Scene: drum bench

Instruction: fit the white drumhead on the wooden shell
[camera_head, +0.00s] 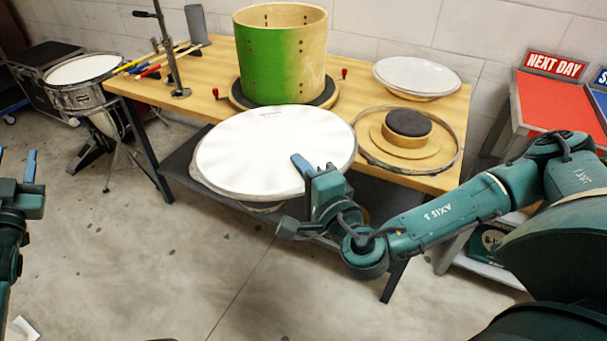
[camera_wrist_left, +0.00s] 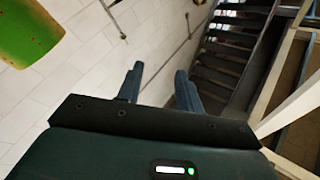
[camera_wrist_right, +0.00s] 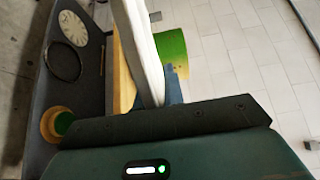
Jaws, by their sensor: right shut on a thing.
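The wooden shell (camera_head: 270,60), green outside with bare wood inside, stands upright on a dark round pad on the bench. The white drumhead (camera_head: 265,155) is a large disc with a pale rim, held in front of the bench's front edge, below and apart from the shell. My right gripper (camera_head: 307,168) is shut on its near right edge; one blue finger lies over the white face. In the right wrist view the drumhead (camera_wrist_right: 140,45) is an edge-on white strip between the fingers. My left gripper (camera_wrist_left: 159,72) is open and empty, at the head view's left edge.
Drumsticks (camera_head: 160,62) and a metal stand (camera_head: 172,60) are at the left. A snare drum (camera_head: 80,75) stands beyond.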

